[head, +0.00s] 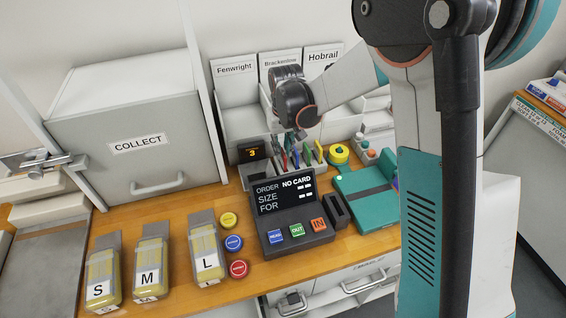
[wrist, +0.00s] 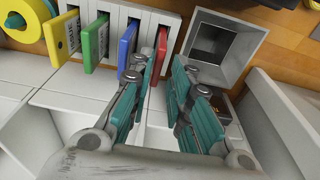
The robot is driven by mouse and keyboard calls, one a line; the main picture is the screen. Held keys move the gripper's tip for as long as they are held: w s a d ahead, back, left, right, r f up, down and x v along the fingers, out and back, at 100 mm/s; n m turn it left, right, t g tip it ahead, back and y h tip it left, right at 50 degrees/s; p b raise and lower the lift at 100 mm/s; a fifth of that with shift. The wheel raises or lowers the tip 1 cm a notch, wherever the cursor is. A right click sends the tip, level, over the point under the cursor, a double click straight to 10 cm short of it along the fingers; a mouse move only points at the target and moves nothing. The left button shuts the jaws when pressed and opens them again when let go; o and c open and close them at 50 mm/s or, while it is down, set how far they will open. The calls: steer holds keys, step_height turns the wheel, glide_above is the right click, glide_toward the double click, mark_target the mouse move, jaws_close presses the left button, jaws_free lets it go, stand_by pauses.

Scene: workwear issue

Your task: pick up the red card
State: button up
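The red card (wrist: 160,54) stands upright in a slot of the pale card rack (wrist: 107,18), at the end of a row beside the blue card (wrist: 127,48). In the wrist view my gripper (wrist: 160,66) has its teal fingers spread, with the red card's upper part showing in the gap between their tips. I cannot tell whether either finger touches it. In the head view the red card (head: 284,160) is small, and my gripper's dark body is above the rack, with the fingers partly hidden.
Green (wrist: 96,42) and yellow (wrist: 62,38) cards stand farther along the rack. A square grey open bin (wrist: 222,48) is beside the red card's end. The card terminal (head: 290,212), reading NO CARD, stands in front. A yellow tape roll (head: 339,153) lies to the right.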

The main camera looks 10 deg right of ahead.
mark_target(283, 153)
steer(key=f, duration=0.2)
steer(key=f+b, duration=0.1)
steer(key=f, duration=0.2)
steer(key=shift+w+d+f, duration=0.1)
steer(key=shift+w, duration=0.1)
jaws_close()
